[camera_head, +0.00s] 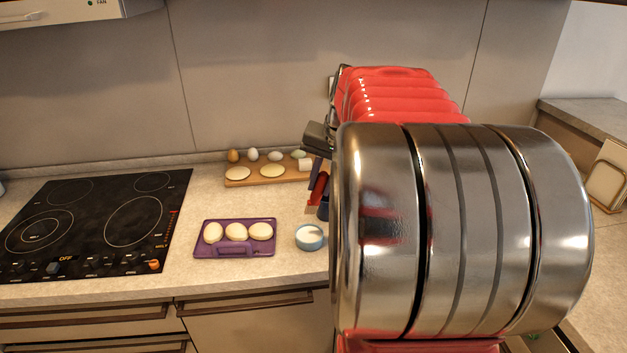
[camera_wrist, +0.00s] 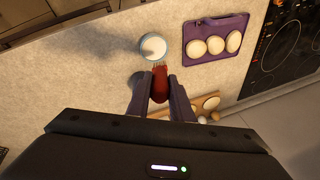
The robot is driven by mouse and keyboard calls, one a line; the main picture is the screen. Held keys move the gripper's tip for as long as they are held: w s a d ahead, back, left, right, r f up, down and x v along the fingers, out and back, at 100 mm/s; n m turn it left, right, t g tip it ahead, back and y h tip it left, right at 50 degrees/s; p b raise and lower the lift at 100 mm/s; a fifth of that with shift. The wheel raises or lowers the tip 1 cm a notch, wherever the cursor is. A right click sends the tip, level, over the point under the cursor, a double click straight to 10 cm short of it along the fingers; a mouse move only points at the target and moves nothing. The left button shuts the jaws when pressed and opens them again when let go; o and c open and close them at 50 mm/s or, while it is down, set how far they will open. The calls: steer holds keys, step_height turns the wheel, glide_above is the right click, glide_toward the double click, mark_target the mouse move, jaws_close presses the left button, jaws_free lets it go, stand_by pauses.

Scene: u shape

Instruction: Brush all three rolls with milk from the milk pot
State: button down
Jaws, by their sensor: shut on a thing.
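Three pale rolls (camera_head: 236,232) sit in a row on a purple tray (camera_head: 235,251); they also show in the wrist view (camera_wrist: 215,45). The light-blue milk pot (camera_head: 309,243), with white milk inside, stands just right of the tray. In the wrist view, my gripper (camera_wrist: 160,88) is shut on a red brush (camera_wrist: 161,80). The bristles point at the near rim of the pot (camera_wrist: 153,46). In the head view the brush (camera_head: 318,187) hangs tilted above and behind the pot, apart from it. My arm hides much of the gripper there.
A wooden board (camera_head: 262,181) with eggs, flat pale rounds and a white block lies against the back wall. A black cooktop (camera_head: 95,222) is at the left. Bare counter lies between the board and the tray. My arm blocks the right side.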

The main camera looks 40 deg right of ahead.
steer(key=shift+w+a, duration=0.15)
steer(key=shift+f, duration=0.25)
step_height(320, 180, down, 6)
steer(key=shift+r, duration=0.25)
stand_by(0.3)
steer(key=shift+f, duration=0.5)
stand_by(1.7)
steer(key=shift+r, duration=0.1)
